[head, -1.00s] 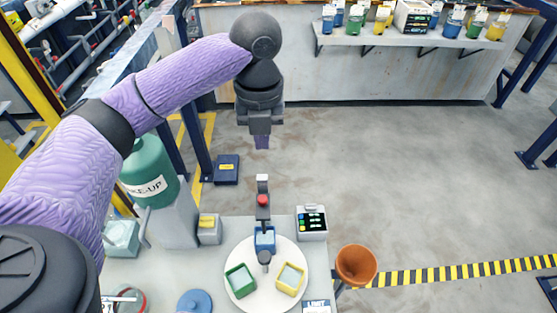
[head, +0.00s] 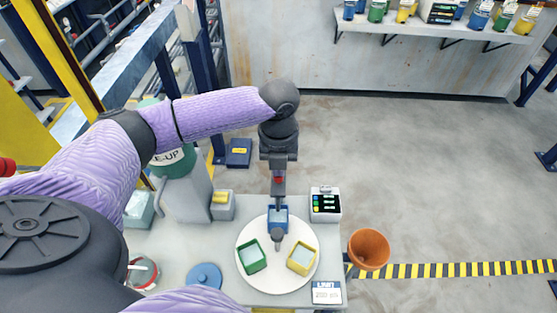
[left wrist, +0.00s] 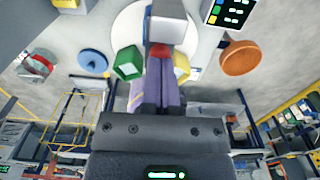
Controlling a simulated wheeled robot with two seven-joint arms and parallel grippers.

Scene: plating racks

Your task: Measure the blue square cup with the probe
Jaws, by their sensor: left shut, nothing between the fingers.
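The blue square cup (head: 285,217) sits on the far side of a round white turntable (head: 248,275). The probe (head: 280,206), a dark upright shaft with a red part, stands in line with the cup and partly hides it. I cannot tell whether its tip is inside the cup. My left gripper (head: 278,184) is shut and empty at the probe's top, near the red part. In the left wrist view its purple fingers (left wrist: 157,82) reach up to the red part and a pale block (left wrist: 168,28). Contact is unclear. My right gripper is not in view.
A green cup (head: 251,256) and a yellow cup (head: 301,257) share the turntable. A meter (head: 325,204) stands to its right, a limit card (head: 326,292) in front. An orange funnel (head: 369,249) is at right.

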